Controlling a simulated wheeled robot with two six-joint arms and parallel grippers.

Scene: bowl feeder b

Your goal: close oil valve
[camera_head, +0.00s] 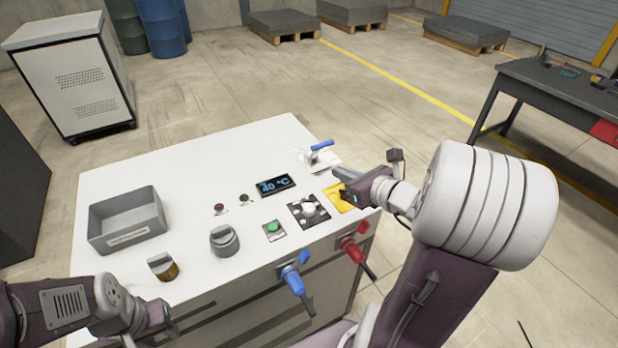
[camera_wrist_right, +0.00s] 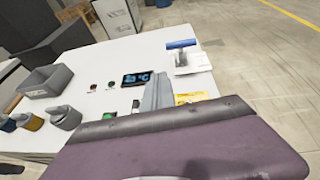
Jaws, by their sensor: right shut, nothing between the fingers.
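A valve with a blue lever (camera_head: 321,145) stands on a white plate at the panel's back right; the lever also shows in the right wrist view (camera_wrist_right: 181,44). A blue-handled valve (camera_head: 292,277) and a red-handled valve (camera_head: 354,250) sit on the front face. I cannot tell which is the oil valve. My right gripper (camera_head: 342,178) is shut and empty, above the right side of the panel, in front of the blue lever and apart from it. Its fingers show in the right wrist view (camera_wrist_right: 158,92). My left gripper (camera_head: 158,318) is low at the front left; its jaws are unclear.
The white panel top (camera_head: 170,165) carries a grey bin (camera_head: 127,222), a grey knob (camera_head: 224,240), a brown-based knob (camera_head: 162,267), a green button (camera_head: 273,229), a black dial plate (camera_head: 309,211), a display (camera_head: 275,185) and a yellow label (camera_head: 338,199). The back left is clear.

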